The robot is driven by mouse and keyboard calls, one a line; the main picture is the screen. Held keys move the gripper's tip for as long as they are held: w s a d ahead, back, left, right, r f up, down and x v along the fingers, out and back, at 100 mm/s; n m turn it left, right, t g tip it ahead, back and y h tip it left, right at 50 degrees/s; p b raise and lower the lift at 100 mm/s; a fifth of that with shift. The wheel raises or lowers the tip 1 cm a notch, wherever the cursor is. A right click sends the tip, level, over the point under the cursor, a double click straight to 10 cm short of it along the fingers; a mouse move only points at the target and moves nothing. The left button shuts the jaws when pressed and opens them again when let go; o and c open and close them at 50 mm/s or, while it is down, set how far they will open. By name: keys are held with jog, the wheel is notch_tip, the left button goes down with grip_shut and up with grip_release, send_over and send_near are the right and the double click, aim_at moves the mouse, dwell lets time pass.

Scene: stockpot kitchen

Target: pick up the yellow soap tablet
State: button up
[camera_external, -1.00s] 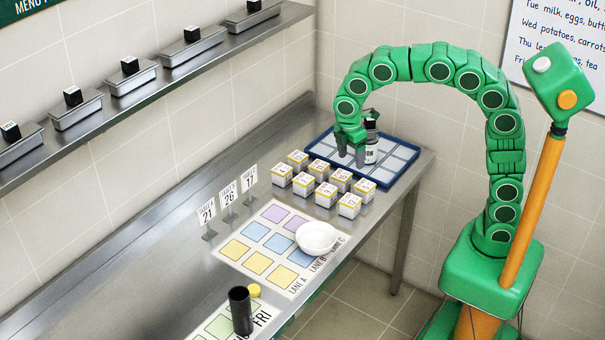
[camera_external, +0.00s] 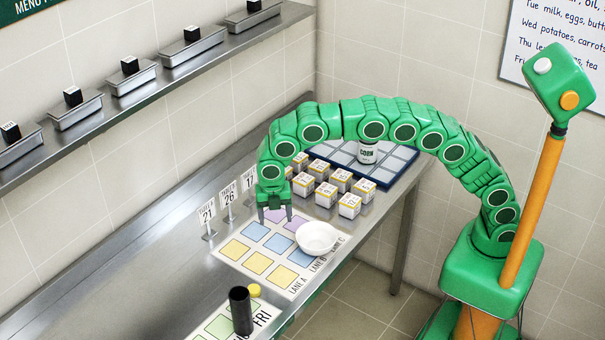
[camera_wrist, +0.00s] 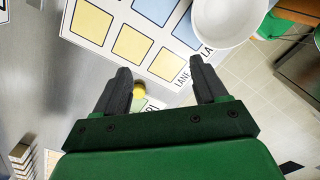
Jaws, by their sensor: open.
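The yellow soap tablet (camera_external: 254,290) lies on the steel counter at the near end, just behind a black cylinder (camera_external: 241,311). In the wrist view the yellow tablet (camera_wrist: 139,90) shows between my fingers in the picture, beyond the fingertips and partly hidden. My gripper (camera_external: 275,216) is open and empty. It hangs above the far part of the lane mat (camera_external: 227,262), well behind the tablet. The open fingers also show in the wrist view (camera_wrist: 160,75).
A white bowl (camera_external: 318,238) sits on the mat's right side. Several small labelled boxes (camera_external: 326,195) stand behind my gripper, and a can labelled corn (camera_external: 368,153) stands on the blue-rimmed tray (camera_external: 392,180). Number cards (camera_external: 207,213) stand left of the mat.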

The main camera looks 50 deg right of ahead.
aim_at(253, 288)
jog(key=s+a+f+n, duration=0.1)
jog(key=a+f+n, duration=0.1)
jog(key=a, duration=0.3)
jog(key=s+a+f+n, duration=0.1)
jog(key=a+f+n, duration=0.1)
jog(key=a, duration=0.3)
jog(key=s+a+f+n, duration=0.1)
jog(key=a+f+n, duration=0.1)
jog(key=a, duration=0.3)
jog(key=shift+s+f+y, duration=0.15)
jog(key=shift+f+y, duration=0.15)
jog(key=shift+f, duration=0.35)
jog(key=shift+a+f, duration=0.1)
jog(key=shift+f, duration=3.85)
jog(key=c, duration=1.1)
